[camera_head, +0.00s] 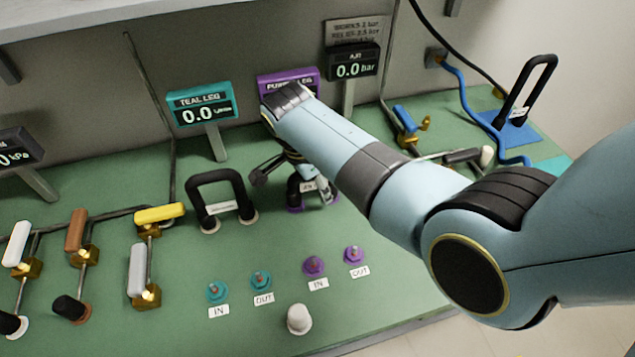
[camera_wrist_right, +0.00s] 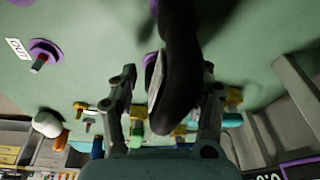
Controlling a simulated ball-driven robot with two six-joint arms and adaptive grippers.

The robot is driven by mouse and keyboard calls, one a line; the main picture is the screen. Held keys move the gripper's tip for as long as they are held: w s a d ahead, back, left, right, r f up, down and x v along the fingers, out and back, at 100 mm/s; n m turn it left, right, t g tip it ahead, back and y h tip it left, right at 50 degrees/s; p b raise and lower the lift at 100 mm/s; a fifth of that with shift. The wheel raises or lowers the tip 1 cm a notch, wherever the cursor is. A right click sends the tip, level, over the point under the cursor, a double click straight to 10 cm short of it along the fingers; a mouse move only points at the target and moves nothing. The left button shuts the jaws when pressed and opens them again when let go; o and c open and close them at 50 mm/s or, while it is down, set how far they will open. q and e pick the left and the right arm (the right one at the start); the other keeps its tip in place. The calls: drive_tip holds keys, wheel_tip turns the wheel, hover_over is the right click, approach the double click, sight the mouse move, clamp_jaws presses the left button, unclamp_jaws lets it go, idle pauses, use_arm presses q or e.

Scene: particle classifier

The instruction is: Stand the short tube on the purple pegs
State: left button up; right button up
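A black tube (camera_head: 294,190) with a white label stands on a purple base behind the peg row, mostly hidden by my right arm. My right gripper (camera_head: 296,180) is above it with fingers spread to either side. In the right wrist view, the dark tube (camera_wrist_right: 180,75) lies between the open fingers (camera_wrist_right: 168,80), with a gap beside the left finger. The label is too small to read. The purple IN peg (camera_head: 313,265) and purple OUT peg (camera_head: 355,254) are bare; the OUT peg also shows in the wrist view (camera_wrist_right: 42,58). My left gripper is out of view.
A black arched tube (camera_head: 217,190) stands left of my gripper. Bare teal pegs (camera_head: 218,291) and a white knob (camera_head: 299,319) are in front. Valves with coloured handles (camera_head: 160,213) stand left. A tall black loop (camera_head: 528,88) stands on a blue mat at right.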

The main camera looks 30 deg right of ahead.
drive_tip(key=shift+r, duration=0.3)
drive_tip(key=v, duration=0.3)
drive_tip(key=d+v, duration=0.1)
drive_tip(key=v, duration=0.2)
drive_tip(key=d+v, duration=0.1)
drive_tip(key=v, duration=0.2)
drive_tip(key=shift+w+d+r, duration=0.1)
drive_tip(key=shift+r, duration=0.25)
